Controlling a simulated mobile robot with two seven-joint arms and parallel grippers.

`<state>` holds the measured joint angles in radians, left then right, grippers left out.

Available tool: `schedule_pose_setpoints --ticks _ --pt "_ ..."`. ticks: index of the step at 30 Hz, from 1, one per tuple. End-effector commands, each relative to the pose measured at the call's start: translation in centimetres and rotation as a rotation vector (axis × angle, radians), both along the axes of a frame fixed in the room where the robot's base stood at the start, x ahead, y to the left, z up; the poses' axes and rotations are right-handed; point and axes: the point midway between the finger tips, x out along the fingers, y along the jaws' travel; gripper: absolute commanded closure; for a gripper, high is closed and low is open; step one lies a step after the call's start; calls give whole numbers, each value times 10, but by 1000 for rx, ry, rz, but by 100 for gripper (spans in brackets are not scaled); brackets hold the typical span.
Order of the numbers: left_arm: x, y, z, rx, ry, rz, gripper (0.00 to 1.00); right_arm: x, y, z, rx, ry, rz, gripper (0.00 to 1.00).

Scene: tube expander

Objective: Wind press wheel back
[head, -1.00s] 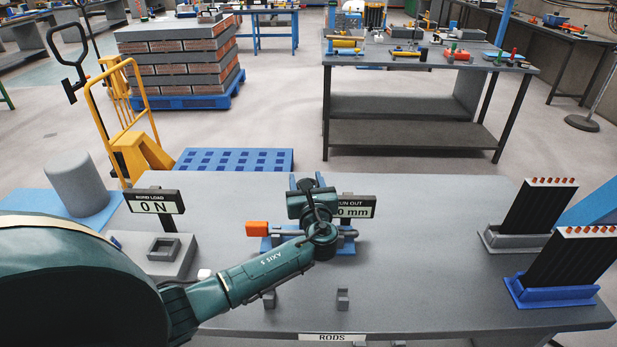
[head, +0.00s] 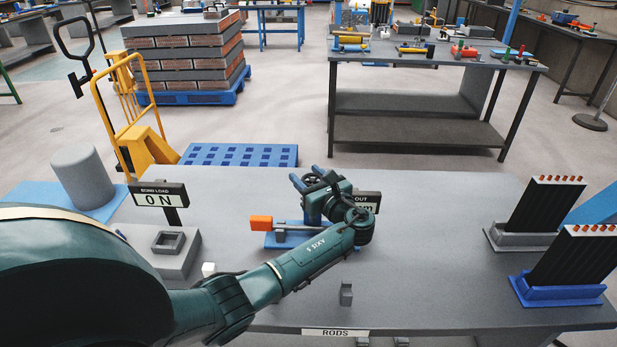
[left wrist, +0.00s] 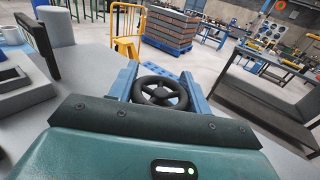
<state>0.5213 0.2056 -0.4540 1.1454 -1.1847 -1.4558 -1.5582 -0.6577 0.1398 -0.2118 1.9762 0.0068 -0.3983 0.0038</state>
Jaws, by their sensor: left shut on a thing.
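The press wheel (left wrist: 160,92) is a dark spoked handwheel, seen in the left wrist view between the two blue fingers of my left gripper (left wrist: 162,82). In the head view my left gripper (head: 306,183) is at the blue press (head: 286,238) on the bench, its blue fingers pointing away and to the left, shut on the wheel. My arm and wrist hide most of the press. An orange block (head: 261,223) on a grey bar sticks out at the press's left. My right gripper is not in view.
A run-out sign (head: 367,201) is partly hidden behind my wrist. The bond load sign (head: 159,195) reads 0 N. A grey socket block (head: 170,245) is at left. Racks of dark rods (head: 544,213) stand at right.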

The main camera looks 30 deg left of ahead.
Motion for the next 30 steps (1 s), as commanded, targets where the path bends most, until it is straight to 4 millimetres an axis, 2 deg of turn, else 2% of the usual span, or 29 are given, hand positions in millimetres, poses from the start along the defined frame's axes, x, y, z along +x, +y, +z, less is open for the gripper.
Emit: schedule_pose_setpoints --ticks 6,7,14,23,26,30 --pt "0 1 1 1 -3 0 74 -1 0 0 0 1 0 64" --pt "0 1 1 1 -3 0 49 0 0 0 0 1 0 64" --pt "0 1 1 0 -2 0 30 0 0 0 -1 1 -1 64" --pt "-1 -2 0 0 -1 -2 30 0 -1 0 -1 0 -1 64" --pt "-5 -12 -1 0 -1 -3 30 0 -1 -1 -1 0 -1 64" --pt "-16 -37 -2 -3 -2 -4 30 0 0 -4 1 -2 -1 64"
